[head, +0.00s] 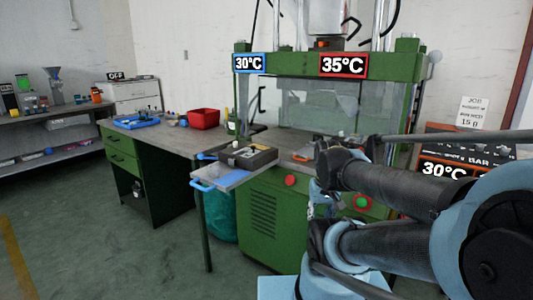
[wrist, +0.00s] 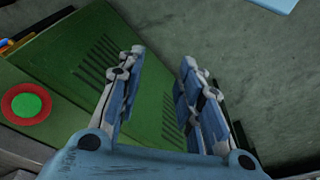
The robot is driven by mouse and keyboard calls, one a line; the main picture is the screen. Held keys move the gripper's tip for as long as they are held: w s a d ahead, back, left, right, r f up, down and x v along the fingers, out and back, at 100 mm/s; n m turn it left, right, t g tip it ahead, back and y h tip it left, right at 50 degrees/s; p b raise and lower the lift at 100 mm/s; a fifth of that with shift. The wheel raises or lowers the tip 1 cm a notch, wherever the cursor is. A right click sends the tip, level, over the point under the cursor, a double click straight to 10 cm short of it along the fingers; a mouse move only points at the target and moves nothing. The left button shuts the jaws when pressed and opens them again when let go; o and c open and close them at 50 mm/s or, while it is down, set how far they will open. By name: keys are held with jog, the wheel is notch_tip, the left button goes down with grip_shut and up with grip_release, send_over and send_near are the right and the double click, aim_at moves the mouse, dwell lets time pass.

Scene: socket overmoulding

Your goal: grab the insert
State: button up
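My gripper (wrist: 163,62) is open in the wrist view, its two blue fingers apart with nothing between them. It points down along the machine's green side panel (wrist: 85,70), with floor beyond the fingers. In the head view my arm covers the lower right and I cannot make out the gripper's fingers. I cannot identify the insert for certain. An open dark mould block (head: 262,157) with small light parts in it sits on a blue-handled slide plate (head: 221,177) at the front of the green press. A blue tray (head: 150,123) with small items lies on the bench.
The green press (head: 300,65) stands in the middle, with red and green buttons (head: 291,181) below. A red bin (head: 203,119) stands on the bench (head: 170,138). A shelf (head: 50,115) with several items is at the far left. The floor at the left front is clear.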

jog(key=shift+w+a, duration=0.15)
jog(key=shift+w, duration=0.15)
jog(key=shift+o, duration=0.9)
jog(key=shift+s+r, duration=0.15)
notch_tip(320, 180, up, 31)
jog(key=m+g, duration=0.2)
jog(key=m, duration=0.1)
send_over(247, 152)
jog(key=s+d, duration=0.2)
jog(key=d, duration=0.1)
notch_tip(247, 152, down, 16)
jog(key=shift+a+f, duration=0.1)
